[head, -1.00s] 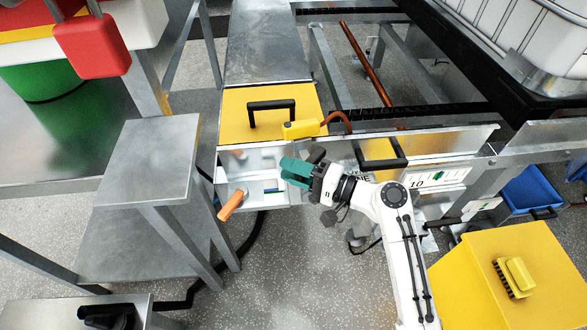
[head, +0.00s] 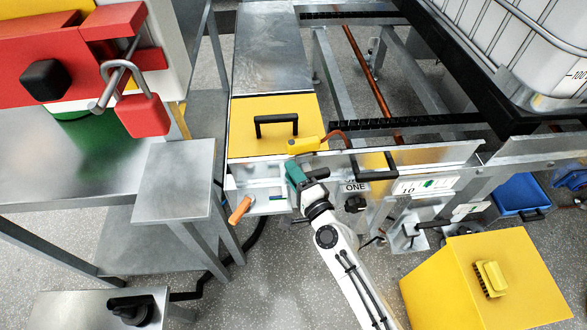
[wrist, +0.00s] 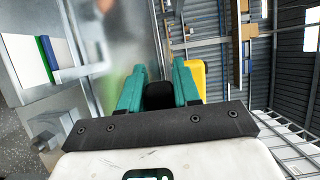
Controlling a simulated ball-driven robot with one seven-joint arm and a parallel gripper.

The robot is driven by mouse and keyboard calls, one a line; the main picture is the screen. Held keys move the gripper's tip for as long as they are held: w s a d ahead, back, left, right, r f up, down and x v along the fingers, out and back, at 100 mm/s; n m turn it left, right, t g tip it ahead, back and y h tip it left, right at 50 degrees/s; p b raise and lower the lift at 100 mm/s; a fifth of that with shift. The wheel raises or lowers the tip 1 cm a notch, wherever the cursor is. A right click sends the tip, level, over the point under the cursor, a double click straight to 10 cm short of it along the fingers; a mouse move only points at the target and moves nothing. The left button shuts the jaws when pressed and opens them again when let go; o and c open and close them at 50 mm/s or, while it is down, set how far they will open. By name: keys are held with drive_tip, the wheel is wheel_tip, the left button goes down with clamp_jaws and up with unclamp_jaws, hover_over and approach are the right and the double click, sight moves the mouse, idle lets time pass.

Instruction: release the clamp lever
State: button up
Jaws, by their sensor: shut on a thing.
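My gripper (head: 293,173), with green fingers, is at the front of the metal box below the yellow lid (head: 275,140). In the wrist view my gripper (wrist: 158,82) is shut on a dark, rounded black part (wrist: 158,88) between its fingers. Most of that part is hidden, so I cannot tell whether it is the clamp lever. An orange handle (head: 240,210) sticks out of the box's lower left, apart from my gripper. The box's front panel (head: 266,190) is partly hidden by my fingers.
A yellow block (head: 303,145) with an orange cable is just above my gripper. A red padlock (head: 142,115) hangs at upper left. A grey stand (head: 172,180) is to the left and a yellow box (head: 480,280) to the right.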

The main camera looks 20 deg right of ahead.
drive_tip(key=shift+w+m+h, duration=0.1)
drive_tip(key=shift+m+h, duration=0.2)
drive_tip(key=shift+h, duration=0.1)
drive_tip(key=o, duration=1)
drive_tip(key=shift+c, duration=0.2)
drive_tip(key=s+b, duration=0.1)
drive_tip(key=s, duration=0.9)
drive_tip(key=shift+s+d+b, duration=0.3)
drive_tip(key=shift+s+d, duration=0.05)
drive_tip(key=shift+s, duration=0.05)
